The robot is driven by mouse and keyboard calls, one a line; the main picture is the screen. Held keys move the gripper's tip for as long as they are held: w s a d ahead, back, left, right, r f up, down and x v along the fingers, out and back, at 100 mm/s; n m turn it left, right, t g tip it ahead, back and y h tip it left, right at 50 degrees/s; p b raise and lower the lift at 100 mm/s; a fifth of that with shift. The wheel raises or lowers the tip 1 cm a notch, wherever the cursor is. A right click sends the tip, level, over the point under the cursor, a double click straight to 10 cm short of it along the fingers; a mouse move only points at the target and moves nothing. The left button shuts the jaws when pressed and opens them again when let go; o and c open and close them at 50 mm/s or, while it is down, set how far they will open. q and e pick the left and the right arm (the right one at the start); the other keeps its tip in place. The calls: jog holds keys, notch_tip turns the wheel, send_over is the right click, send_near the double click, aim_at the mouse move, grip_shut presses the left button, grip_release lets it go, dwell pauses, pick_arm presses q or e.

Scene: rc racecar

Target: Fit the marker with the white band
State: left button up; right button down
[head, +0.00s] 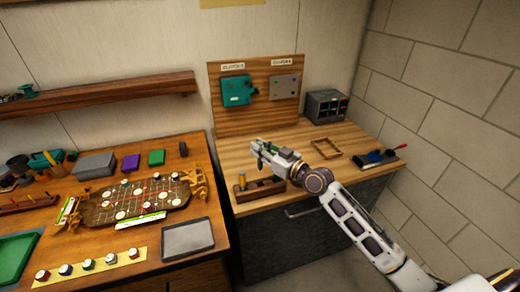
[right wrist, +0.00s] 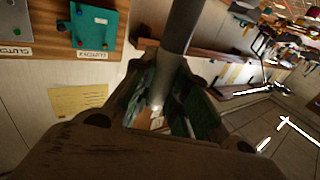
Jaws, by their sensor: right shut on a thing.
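Several small round markers with pale tops (head: 88,264) stand in a row on a yellow strip (head: 143,262) at the front of the left bench. Their bands are too small to tell which one is white. My right gripper (head: 260,148) is over the right bench, well away from the strip. In the right wrist view its jaws (right wrist: 165,95) are shut on a dark grey rod (right wrist: 182,25), whose far end is out of view. My left gripper is not in view.
Below my right gripper is a wooden rack (head: 258,190) with a yellow-handled piece. An upright panel with a teal box (head: 237,90) stands behind. A wooden frame (head: 327,148) and a grey cabinet (head: 325,106) are to the right. A grey tray (head: 188,238) lies near the left bench's front.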

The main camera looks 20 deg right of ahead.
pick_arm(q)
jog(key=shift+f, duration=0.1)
pick_arm(e)
jog(key=b, duration=0.4)
send_over(260, 171)
jog(key=shift+w+f, duration=0.2)
jog(key=shift+f, duration=2)
jog(key=shift+f+b, duration=0.4)
jog(key=shift+b, duration=0.05)
jog(key=shift+f, duration=0.3)
pick_arm(q)
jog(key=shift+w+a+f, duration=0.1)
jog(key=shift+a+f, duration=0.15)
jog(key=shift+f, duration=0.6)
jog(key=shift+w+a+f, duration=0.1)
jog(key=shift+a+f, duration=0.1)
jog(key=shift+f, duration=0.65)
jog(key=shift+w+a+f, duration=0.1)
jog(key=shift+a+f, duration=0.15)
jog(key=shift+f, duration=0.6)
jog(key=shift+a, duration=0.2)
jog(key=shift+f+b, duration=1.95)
jog(key=shift+b, duration=0.2)
pick_arm(e)
jog(key=shift+d+f, duration=0.1)
jog(key=shift+f, duration=2.1)
